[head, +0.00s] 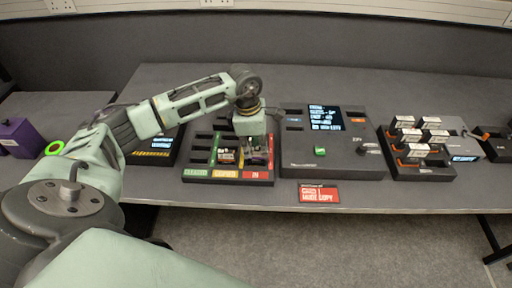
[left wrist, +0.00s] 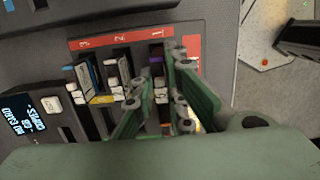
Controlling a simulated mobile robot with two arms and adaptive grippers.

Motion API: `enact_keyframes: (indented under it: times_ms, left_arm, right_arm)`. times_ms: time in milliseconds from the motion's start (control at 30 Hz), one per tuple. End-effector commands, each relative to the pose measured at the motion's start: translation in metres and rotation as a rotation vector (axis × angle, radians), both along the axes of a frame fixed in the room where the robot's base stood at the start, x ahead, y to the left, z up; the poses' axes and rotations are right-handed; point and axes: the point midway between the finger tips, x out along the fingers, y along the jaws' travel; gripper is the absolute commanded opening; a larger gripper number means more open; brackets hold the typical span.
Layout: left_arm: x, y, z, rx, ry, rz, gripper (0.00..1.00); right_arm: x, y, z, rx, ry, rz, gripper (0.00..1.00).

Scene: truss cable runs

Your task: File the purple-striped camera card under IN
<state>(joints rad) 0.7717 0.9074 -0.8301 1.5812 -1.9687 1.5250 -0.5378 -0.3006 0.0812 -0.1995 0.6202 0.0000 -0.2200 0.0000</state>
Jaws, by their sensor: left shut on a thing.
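The filing tray (head: 190,152) has front labels reading CLEARED in green, COPIED in yellow and IN in red (head: 255,174). My left gripper (head: 257,152) is low over its right part, above the IN column. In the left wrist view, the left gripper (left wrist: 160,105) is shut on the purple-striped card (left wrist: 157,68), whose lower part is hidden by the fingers. The card is at the red-edged row, by the number 1. I cannot tell how deep it sits in a slot. Other cards (left wrist: 83,76) stand left of it. My right gripper is not in view.
A black console (head: 330,165) with a screen and green button stands right of the tray. A red sign (head: 319,194) lies at the table's front edge. Further right, a rack (head: 420,172) holds several white-labelled cards. A purple box (head: 20,138) is at far left.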

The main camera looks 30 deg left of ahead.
Motion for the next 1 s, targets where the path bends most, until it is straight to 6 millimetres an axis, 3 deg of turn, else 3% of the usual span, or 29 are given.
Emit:
enact_keyframes:
  times_ms: [1000]
  left_arm:
    - [0.0004,0.0001,-0.0062,0.000,-0.001,0.000,0.00]
  right_arm:
    - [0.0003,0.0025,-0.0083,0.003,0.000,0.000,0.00]
